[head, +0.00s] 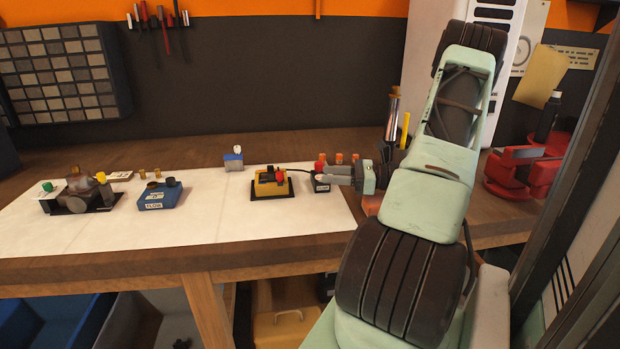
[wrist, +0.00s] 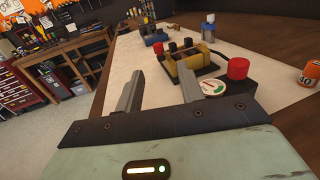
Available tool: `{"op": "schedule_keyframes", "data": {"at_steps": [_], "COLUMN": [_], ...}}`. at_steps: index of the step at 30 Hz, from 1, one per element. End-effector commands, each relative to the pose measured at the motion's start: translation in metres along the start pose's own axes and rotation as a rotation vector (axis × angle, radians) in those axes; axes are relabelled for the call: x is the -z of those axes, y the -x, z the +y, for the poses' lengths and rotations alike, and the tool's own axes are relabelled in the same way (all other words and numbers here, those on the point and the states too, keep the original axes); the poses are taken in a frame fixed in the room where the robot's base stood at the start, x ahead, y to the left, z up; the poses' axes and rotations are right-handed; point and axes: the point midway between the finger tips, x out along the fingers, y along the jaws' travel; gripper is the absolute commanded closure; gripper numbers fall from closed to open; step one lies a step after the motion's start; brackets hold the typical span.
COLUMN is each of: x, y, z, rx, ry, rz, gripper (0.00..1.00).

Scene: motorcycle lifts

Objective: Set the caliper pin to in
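A yellow block-like unit (head: 268,186) with dark parts and a red knob sits on a black plate on the white bench mat; it may be the caliper. In the wrist view the yellow unit (wrist: 190,74) lies just beyond the right finger, with black cylinders on it. I cannot tell which part is the caliper pin or how it is set. My gripper (head: 340,174) points left over the mat, right of the yellow unit. In the wrist view my gripper (wrist: 158,85) shows two separated fingers with nothing between them. The right finger hides part of the unit.
A dark box with a red knob (wrist: 238,68) and a round dial (wrist: 213,88) stands close right of my fingers. A blue block (head: 160,196), a metal assembly (head: 82,190) and a blue-and-white bottle (head: 233,161) stand farther left. The mat's front strip is clear.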

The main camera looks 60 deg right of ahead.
Motion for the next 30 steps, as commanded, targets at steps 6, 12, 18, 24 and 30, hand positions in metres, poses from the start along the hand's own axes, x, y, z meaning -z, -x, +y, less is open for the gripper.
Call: {"op": "schedule_keyframes", "data": {"at_steps": [6, 12, 18, 24, 30], "x": [0.001, 0.0, 0.0, 0.0, -0.001], "y": [0.026, 0.032, 0.032, 0.032, 0.025], "z": [0.0, 0.0, 0.0, 0.0, 0.002], "rx": [0.001, 0.0, 0.0, 0.0, -0.02], "ry": [0.002, 0.0, 0.0, 0.0, 0.005], "rz": [0.001, 0.0, 0.0, 0.0, 0.008], "gripper": [0.62, 0.62, 0.62, 0.62, 0.62]}}
